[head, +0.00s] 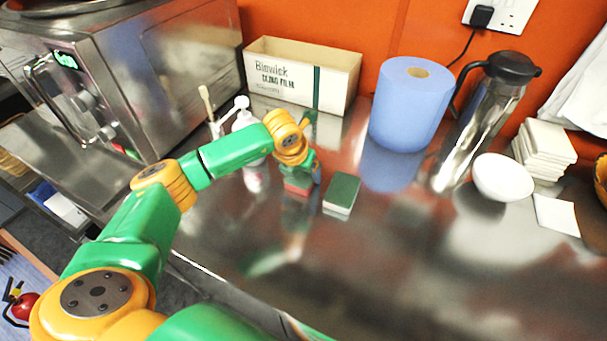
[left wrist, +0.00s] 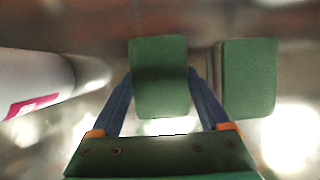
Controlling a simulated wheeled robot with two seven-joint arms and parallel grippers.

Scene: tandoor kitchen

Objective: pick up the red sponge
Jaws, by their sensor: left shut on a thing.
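The red sponge (head: 297,186) is at my left gripper (head: 304,176), on the steel counter or just above it; I cannot tell which. From above, in the left wrist view, the sponge shows a green top (left wrist: 160,70). The two blue fingers of my left gripper (left wrist: 166,98) are on either side of it, shut on it. In the head view the hand and fingers hide part of the sponge. My right gripper is in neither view.
A second sponge with a green top (head: 342,190) lies close to the right. A white bottle (head: 252,174) stands close on the left, also in the left wrist view (left wrist: 30,82). A blue paper roll (head: 411,105) and a cling film box (head: 302,76) stand behind. Counter in front is clear.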

